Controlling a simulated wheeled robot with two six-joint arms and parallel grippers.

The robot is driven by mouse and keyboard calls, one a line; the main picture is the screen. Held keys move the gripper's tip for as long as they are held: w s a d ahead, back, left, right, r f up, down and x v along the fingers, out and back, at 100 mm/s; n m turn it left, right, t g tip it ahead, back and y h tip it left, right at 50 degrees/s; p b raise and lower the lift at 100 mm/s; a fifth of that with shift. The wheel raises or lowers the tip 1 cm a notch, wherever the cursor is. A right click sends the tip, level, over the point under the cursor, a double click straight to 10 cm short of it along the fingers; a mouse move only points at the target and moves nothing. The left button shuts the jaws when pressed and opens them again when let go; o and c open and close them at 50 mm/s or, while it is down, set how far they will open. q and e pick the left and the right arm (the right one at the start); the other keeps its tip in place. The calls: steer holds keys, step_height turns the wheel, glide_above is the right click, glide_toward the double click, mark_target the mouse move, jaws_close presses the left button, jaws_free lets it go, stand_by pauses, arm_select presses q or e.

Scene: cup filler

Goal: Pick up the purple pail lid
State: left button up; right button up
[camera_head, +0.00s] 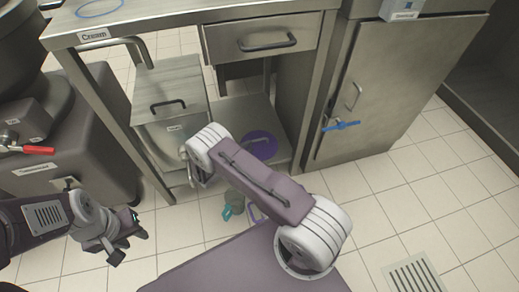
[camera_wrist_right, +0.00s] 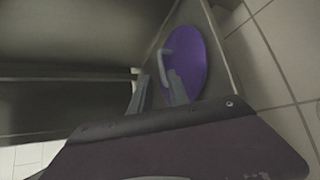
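The purple pail lid (camera_head: 262,143) lies on the lower shelf of the steel table in the head view, partly behind my right arm. In the right wrist view the round lid (camera_wrist_right: 196,62) shows with a pale grey handle (camera_wrist_right: 165,56) on its face. My right gripper (camera_wrist_right: 158,92) is open, its two fingers apart just short of the handle, with nothing seen between them. One finger overlaps the lid in the picture, and I cannot tell whether it touches. In the head view this gripper is mostly hidden by its arm. My left gripper (camera_head: 130,242) is open and empty at the lower left.
A steel bin (camera_head: 170,105) stands beside the lid under the table (camera_head: 200,12). A drawer (camera_head: 262,38) is above the shelf (camera_head: 255,112). A green item (camera_head: 233,205) is on the floor below my right arm.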

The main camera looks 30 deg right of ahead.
mark_target(260, 146)
steer(key=b+x, duration=0.3)
steer(key=shift+d+f, duration=0.25)
steer(key=shift+f, duration=0.05)
steer(key=shift+w+d+r, duration=0.1)
steer(key=b+x, duration=0.4)
steer(key=x, duration=0.1)
steer(key=shift+d+r, duration=0.1)
jaws_close()
